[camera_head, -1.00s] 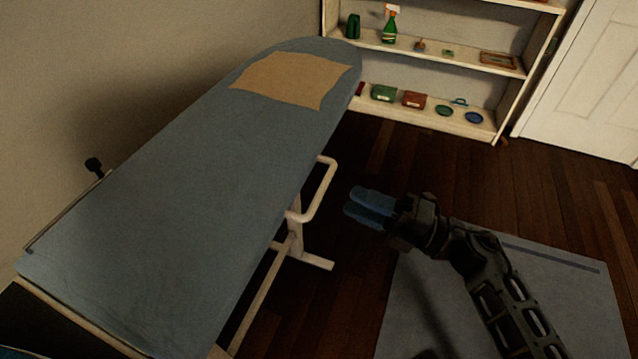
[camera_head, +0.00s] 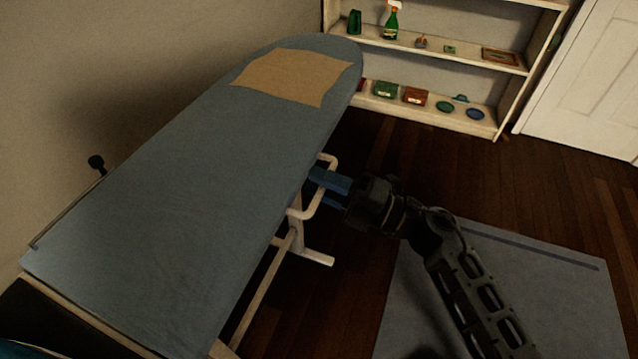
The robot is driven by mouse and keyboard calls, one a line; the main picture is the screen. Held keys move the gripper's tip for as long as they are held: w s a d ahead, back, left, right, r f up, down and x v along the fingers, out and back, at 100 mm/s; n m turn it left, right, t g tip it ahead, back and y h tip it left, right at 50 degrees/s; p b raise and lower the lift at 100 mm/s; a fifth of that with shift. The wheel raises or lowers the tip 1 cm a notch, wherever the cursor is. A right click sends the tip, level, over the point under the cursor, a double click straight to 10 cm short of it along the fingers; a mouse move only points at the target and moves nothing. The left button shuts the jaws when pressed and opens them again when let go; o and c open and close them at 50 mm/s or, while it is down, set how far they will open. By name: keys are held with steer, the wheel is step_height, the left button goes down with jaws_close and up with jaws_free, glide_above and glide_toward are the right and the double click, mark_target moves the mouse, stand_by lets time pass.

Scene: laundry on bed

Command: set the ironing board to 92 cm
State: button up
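The ironing board (camera_head: 190,180) has a long blue-grey top that runs from the lower left to the upper middle. A white handle loop (camera_head: 306,214) sticks out from under its right edge, above the white legs (camera_head: 300,245). My gripper (camera_head: 326,188) is at the loop, its blue fingers pointing left and overlapping the loop's outer bar in the picture. A gap shows between the two fingers, so it is open. Whether the fingers touch the bar or go around it, I cannot tell.
A tan cloth (camera_head: 292,76) lies on the board's far end. A white shelf (camera_head: 440,112) with bottles and boxes stands at the back. A grey mat (camera_head: 520,290) lies on the dark wood floor at the right. A black knob (camera_head: 96,162) shows beyond the board's left edge.

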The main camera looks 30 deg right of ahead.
jaws_close()
steer(key=shift+r, duration=0.1)
step_height(320, 180, up, 8)
steer(key=p, duration=0.8)
steer(key=shift+r, duration=0.25)
steer(key=shift+o, duration=0.8)
jaws_free()
steer(key=shift+f, duration=0.15)
